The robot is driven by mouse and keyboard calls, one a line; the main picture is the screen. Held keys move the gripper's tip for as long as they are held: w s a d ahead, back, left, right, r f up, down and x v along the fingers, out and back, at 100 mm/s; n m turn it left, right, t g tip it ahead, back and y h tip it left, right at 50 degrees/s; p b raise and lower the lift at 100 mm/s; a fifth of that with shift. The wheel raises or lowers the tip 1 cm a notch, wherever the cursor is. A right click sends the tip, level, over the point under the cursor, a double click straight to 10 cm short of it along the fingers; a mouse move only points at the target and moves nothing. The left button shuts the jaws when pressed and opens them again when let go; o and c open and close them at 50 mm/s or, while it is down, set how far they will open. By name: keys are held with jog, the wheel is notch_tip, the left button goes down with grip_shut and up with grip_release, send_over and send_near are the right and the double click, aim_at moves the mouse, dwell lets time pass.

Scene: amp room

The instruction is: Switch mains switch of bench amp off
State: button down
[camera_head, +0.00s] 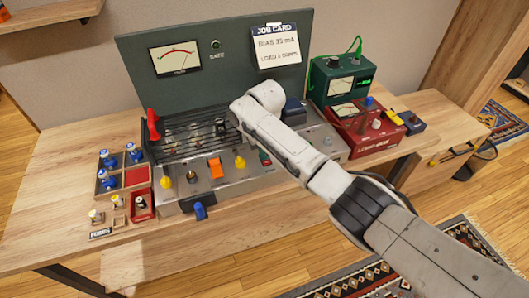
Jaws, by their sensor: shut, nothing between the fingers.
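The bench amp (232,185) is a grey metal chassis on the wooden bench, with a dark slotted cage on top. My gripper is hidden behind the arm's rounded far end.
A green backboard (125,62) carries a meter (174,59), a SAFE lamp (216,44) and a job card (276,45). Green (340,80) and red (362,125) instruments stand right. Left are blue-topped parts (108,158) in a tray and a red tray (142,205).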

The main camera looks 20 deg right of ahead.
jog(key=shift+s+r+p, duration=0.1)
jog(key=shift+r+p, duration=0.1)
jog(key=shift+p, duration=0.45)
notch_tip(320, 180, up, 14)
jog(key=p, duration=0.2)
jog(key=shift+s+f, duration=0.25)
jog(key=shift+s, duration=0.15)
